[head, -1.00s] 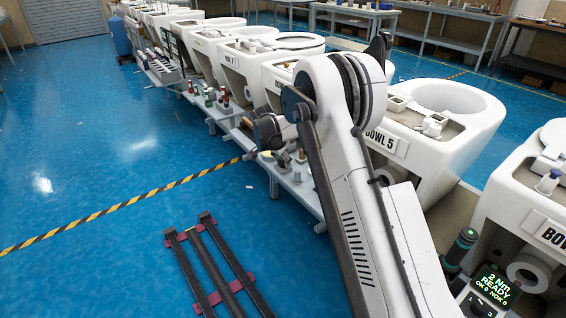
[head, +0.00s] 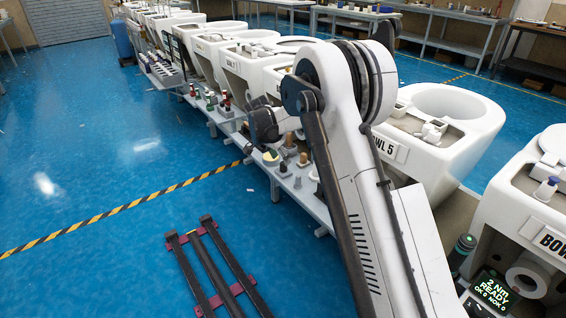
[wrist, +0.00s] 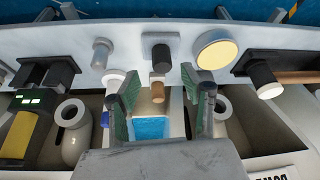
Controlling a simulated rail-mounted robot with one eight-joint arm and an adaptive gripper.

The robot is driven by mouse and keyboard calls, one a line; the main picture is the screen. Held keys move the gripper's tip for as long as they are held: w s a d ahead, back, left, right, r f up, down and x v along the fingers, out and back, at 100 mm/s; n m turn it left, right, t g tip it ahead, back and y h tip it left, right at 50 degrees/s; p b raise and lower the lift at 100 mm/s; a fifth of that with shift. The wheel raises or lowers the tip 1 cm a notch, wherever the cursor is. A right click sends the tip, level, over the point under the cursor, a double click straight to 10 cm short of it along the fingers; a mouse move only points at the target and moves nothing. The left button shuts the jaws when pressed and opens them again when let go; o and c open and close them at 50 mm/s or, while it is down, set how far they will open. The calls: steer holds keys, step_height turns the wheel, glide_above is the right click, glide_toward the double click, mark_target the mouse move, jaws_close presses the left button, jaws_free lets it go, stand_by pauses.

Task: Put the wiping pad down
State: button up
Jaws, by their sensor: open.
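A round pale-yellow disc with a grey rim, which looks like the wiping pad (wrist: 216,54), lies on the grey shelf (wrist: 135,35) in the wrist view. It also shows in the head view as the yellow pad (head: 271,157) on the narrow shelf in front of the bowls. My gripper (wrist: 165,85) is open, with its two green-lined fingers apart and nothing held between them. The pad is apart from the fingers, beyond the right one in the wrist view. In the head view my fingertips cannot be made out behind the dark wrist.
A dark cylinder (wrist: 161,55) with a wooden end and a grey peg (wrist: 101,52) stand at the shelf near my fingers. A dark tool with a white tip (wrist: 264,80) is at the right. White bowls (head: 447,120) line the shelf; blue floor (head: 110,180) lies open at left.

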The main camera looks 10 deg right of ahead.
steer(key=s+r+n+t+y+p, duration=0.1)
steer(key=s+r+n, duration=0.1)
steer(key=s+r, duration=0.55)
steer(key=s+r+n, duration=0.1)
steer(key=s+r, duration=0.3)
steer(key=r, duration=0.6)
steer(key=s+d+r+n+t+y, duration=0.1)
steer(key=s+r+n, duration=0.35)
steer(key=s, duration=0.75)
steer(key=s+f+n+t+y, duration=0.1)
steer(key=s+n+t, duration=0.1)
steer(key=s, duration=2.3)
steer(key=shift+d+f+n+t+y, duration=0.3)
steer(key=shift+d+n+y, duration=0.1)
steer(key=shift+n, duration=0.45)
step_height(320, 180, up, 7)
steer(key=p, duration=0.7)
steer(key=shift+r, duration=0.15)
